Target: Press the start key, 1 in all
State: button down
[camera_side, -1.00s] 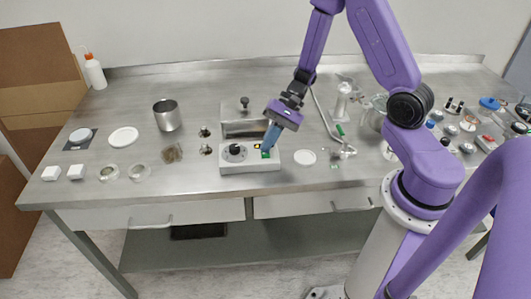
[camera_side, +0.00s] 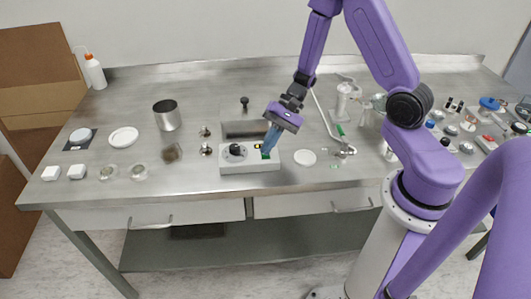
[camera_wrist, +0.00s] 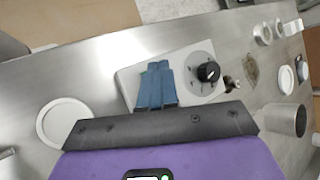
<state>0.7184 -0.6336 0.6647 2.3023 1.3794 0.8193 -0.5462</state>
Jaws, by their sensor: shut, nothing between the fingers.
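A white control box (camera_side: 250,166) sits near the front of the bench, with a black knob (camera_side: 236,150) on its left. A green key (camera_side: 266,156) shows on its right part, at my fingertips. My gripper (camera_side: 267,150) is shut and empty, its blue fingers pointing down at the green key. I cannot tell whether the tips touch it. In the wrist view the closed fingers (camera_wrist: 157,66) lie over the box (camera_wrist: 128,78) and hide the key; the knob (camera_wrist: 208,72) shows beside them.
A sink basin (camera_side: 242,130) lies behind the box. A white disc (camera_side: 304,157) lies to its right and a small metal fitting (camera_side: 206,149) to its left. A metal beaker (camera_side: 167,115) stands further left. The front strip of the bench is clear.

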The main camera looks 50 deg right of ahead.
dwell(0.3)
jog(key=shift+r, duration=0.75)
jog(key=shift+r, duration=2.55)
